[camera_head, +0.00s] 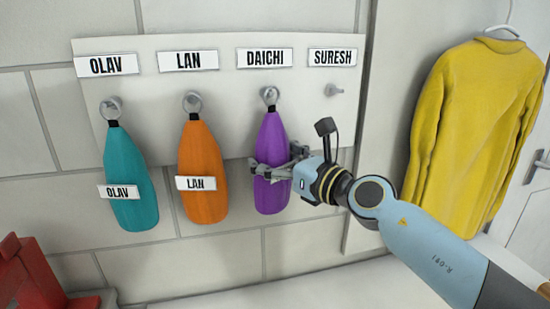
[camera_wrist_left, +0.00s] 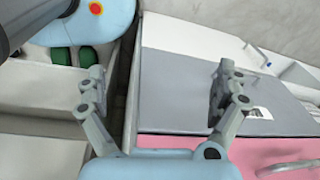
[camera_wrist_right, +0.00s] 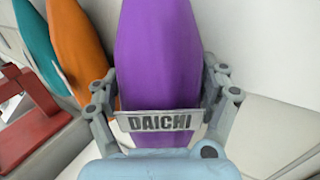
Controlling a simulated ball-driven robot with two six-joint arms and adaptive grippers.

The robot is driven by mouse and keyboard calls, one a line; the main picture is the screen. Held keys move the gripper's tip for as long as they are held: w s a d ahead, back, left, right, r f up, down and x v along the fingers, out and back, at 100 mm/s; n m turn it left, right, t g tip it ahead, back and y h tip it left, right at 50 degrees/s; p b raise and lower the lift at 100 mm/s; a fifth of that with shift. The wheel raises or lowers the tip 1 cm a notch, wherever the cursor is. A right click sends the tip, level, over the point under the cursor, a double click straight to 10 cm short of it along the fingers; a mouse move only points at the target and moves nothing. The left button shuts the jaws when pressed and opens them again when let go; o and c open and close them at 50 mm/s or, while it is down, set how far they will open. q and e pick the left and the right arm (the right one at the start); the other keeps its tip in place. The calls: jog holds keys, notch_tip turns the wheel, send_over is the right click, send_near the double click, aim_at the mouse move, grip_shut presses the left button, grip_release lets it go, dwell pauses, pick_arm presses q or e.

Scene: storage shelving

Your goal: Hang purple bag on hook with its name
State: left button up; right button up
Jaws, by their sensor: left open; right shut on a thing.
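The purple bag (camera_head: 271,140) hangs upright below the DAICHI sign (camera_head: 264,58), its top ring at the DAICHI hook (camera_head: 269,94). Whether the ring is fully over the hook is too small to tell. My right gripper (camera_head: 270,172) is shut around the bag's lower half. In the right wrist view the purple bag (camera_wrist_right: 158,55) sits between the fingers, with its DAICHI tag (camera_wrist_right: 158,123) facing the camera. My left gripper (camera_wrist_left: 155,90) is open and empty, seen only in the left wrist view.
A teal bag (camera_head: 130,180) hangs under OLAV and an orange bag (camera_head: 203,160) under LAN. The SURESH hook (camera_head: 333,90) is bare. A yellow jacket (camera_head: 465,130) hangs at right; a red object (camera_head: 30,275) stands lower left.

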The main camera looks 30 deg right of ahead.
jog(key=shift+f, duration=0.1)
jog(key=o, duration=1.4)
jog(key=shift+w, duration=0.1)
jog(key=shift+o, duration=1.2)
jog(key=shift+w+f, duration=0.15)
jog(key=shift+f, duration=0.05)
jog(key=v, duration=1.2)
jog(key=shift+r, duration=0.1)
